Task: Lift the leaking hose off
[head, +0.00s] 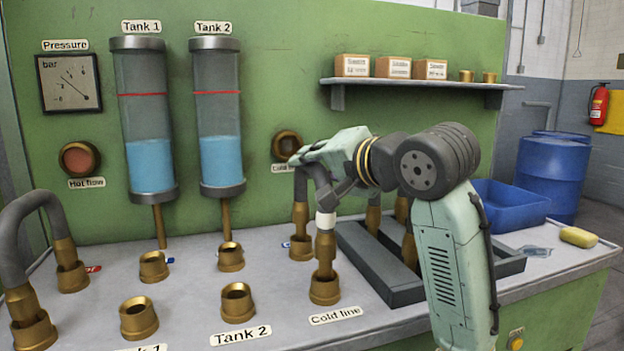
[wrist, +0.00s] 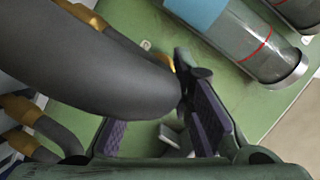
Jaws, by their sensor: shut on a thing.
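A grey hose (head: 324,190) with brass ends and a white band stands at the Cold line label (head: 336,316). Its front end sits at a brass socket (head: 325,290), and its rear end is at another socket (head: 301,250). My gripper (head: 312,167) is shut on the hose near its top bend. In the wrist view, a large grey hose (wrist: 125,80) crosses close to the purple-padded fingers; the exact contact is hidden. Another grey hose (head: 18,235) arches between two sockets at the far left. I cannot see which hose leaks.
A dark tray (head: 375,275) with brass-ended hoses stands right of the held hose, partly behind my arm. Empty brass sockets (head: 238,302) stand in front of the two tanks (head: 220,120).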

